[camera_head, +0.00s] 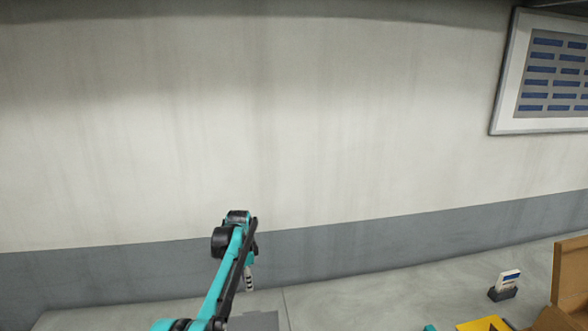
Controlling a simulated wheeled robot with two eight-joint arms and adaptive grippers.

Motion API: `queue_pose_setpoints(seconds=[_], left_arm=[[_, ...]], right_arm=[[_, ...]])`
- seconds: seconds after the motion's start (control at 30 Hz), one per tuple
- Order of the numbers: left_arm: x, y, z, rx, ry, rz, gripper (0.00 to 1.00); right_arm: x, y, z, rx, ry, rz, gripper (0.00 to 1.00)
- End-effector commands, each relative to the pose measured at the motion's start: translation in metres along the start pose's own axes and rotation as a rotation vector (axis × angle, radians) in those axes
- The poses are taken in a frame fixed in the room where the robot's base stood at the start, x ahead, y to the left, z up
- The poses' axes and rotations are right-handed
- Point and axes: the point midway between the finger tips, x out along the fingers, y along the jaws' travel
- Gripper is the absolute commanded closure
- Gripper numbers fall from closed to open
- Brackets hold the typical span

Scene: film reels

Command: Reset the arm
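My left arm, teal and black, rises from the bottom edge and bends at a black joint near the picture's middle. Beyond the bend, a short part hangs down behind the arm, ending in my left gripper (249,280). Only a small striped part of it shows, so I cannot tell whether its fingers are open or shut. Nothing is visibly held in it. My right gripper is not in view.
A grey surface (380,285) runs along a wall (330,120). At the lower right are a small card in a dark stand (503,287), a brown box (571,270) and a yellow item (485,325). A framed board (502,85) hangs upper right. Space around my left arm looks clear.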

Motion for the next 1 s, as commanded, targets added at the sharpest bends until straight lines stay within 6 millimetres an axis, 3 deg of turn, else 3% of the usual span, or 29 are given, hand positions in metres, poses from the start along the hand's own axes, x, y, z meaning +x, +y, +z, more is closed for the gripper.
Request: queue_pose_setpoints(seconds=[0.2, 0.5, 0.77, 1.0], left_arm=[[-0.057, 0.043, 0.025, -0.203, 0.049, -0.079, 0.69], [-0.099, 0.134, 0.072, -0.481, 0.142, -0.171, 0.69], [-0.092, 0.231, 0.122, -0.719, 0.245, -0.232, 0.69], [-0.047, 0.32, 0.167, -0.93, 0.355, -0.271, 0.69]], right_arm=[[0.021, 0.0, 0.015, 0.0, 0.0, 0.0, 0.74], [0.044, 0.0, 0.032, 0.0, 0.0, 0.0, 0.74], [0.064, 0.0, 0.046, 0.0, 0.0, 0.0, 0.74], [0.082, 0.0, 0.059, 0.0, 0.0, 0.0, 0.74]])
